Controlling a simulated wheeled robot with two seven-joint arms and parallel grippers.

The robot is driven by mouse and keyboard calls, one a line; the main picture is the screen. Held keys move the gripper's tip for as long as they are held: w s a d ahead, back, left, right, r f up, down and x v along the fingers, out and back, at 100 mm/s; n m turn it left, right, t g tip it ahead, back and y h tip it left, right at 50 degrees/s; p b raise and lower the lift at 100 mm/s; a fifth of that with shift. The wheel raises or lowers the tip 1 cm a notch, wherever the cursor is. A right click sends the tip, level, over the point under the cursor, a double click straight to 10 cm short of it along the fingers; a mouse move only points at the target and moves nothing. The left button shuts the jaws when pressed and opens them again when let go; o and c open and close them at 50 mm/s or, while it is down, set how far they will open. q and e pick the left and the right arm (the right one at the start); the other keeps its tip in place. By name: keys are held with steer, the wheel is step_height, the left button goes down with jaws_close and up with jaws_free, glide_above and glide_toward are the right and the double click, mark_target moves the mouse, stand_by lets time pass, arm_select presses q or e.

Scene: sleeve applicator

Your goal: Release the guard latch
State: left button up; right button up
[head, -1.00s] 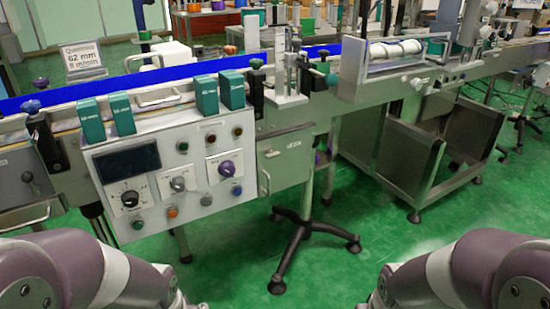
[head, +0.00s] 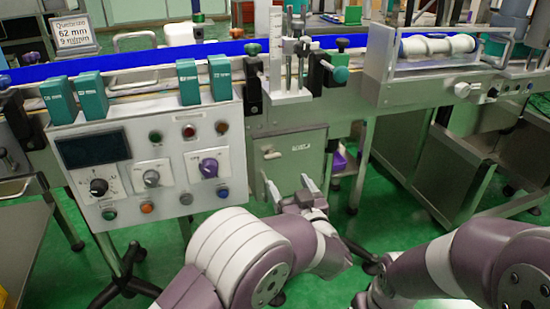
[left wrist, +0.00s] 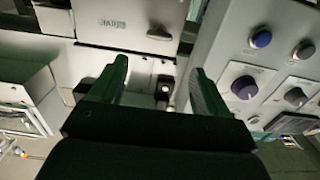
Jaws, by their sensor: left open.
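A grey cabinet (head: 290,158) with a small label hangs below the conveyor, right of the control panel. A small dark catch (head: 272,154) sits on its front. I cannot tell for sure that this is the guard latch. The left wrist view shows the cabinet front (left wrist: 100,22) and a dark oval fitting (left wrist: 160,33) on it. My left gripper (head: 289,188) is open and empty just below and in front of the cabinet, apart from the catch. Its two fingers (left wrist: 160,72) point toward the cabinet. My right gripper is out of view; only my right arm shows.
The control panel (head: 150,160) with knobs and buttons is close on the left of the gripper. The blue conveyor (head: 150,74) runs above, with a roller unit (head: 437,46) at right. A steel bin (head: 430,165) stands below right. Green floor (head: 235,192) shows between.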

mark_target(273, 158)
arm_select(q)
steer(key=b+x, duration=0.1)
steer(key=x, duration=0.2)
steer(key=b+x, duration=0.2)
steer(key=x, duration=0.2)
steer(key=b+x, duration=0.1)
steer(key=x, duration=0.3)
steer(key=shift+w+f+b, duration=0.1)
steer(key=shift+f+b, duration=0.2)
steer(key=shift+b, duration=0.05)
steer(key=shift+w+a+r, duration=0.1)
steer(key=shift+w+r, duration=0.05)
steer(key=shift+w, duration=0.25)
steer(key=c, duration=1.1)
